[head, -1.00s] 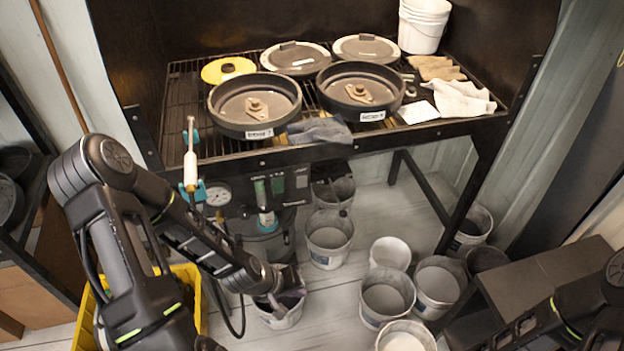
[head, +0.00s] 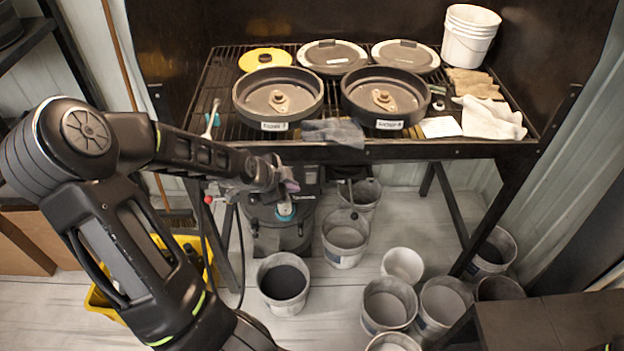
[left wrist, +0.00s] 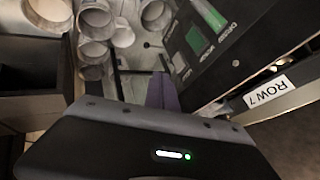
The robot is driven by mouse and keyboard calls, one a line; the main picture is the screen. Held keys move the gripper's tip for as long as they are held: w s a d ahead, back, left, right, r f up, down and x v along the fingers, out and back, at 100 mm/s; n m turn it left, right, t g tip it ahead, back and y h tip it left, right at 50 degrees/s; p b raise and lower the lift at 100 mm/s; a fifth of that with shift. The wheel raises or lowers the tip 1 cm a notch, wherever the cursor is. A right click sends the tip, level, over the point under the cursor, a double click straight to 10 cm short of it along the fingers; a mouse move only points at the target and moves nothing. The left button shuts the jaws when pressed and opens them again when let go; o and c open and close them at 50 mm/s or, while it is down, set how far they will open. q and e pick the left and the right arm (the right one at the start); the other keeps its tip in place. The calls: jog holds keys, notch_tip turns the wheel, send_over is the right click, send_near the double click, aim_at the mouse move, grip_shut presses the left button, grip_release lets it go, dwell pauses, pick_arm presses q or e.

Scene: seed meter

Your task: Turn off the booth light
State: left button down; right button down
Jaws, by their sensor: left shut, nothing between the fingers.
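A dark control panel (left wrist: 228,58) hangs under the front edge of the bench. In the left wrist view it carries a bright green switch (left wrist: 208,14) and a second, darker green part (left wrist: 196,40), with small lettering I cannot read. Which control is for the booth light I cannot tell. My left gripper (head: 290,182) is in front of the panel in the head view and hides most of it. Its closed fingers (left wrist: 163,92) show in the left wrist view, empty, beside the panel and apart from the green switch. My right gripper is out of view.
The mesh-topped bench (head: 225,110) holds two black pans (head: 278,97), lids, cloths (head: 492,118) and a white bucket (head: 470,34). Several grey buckets (head: 345,240) stand on the floor below. A yellow bin (head: 100,300) is at lower left.

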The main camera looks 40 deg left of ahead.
pick_arm(q)
jog(key=shift+w+d, duration=0.1)
jog(key=shift+d, duration=0.05)
jog(key=shift+f, duration=0.1)
jog(key=b, duration=0.4)
send_near(308, 179)
jog(key=w+f, duration=0.1)
jog(key=w+d+f, duration=0.1)
jog(key=f, duration=0.1)
jog(key=w+d+f, duration=0.1)
jog(key=shift+w+d+f, duration=0.1)
jog(key=shift+w+f, duration=0.05)
jog(key=shift+f, duration=0.2)
jog(key=shift+w+a, duration=0.25)
jog(key=shift+w, duration=0.1)
jog(key=shift+f, duration=0.1)
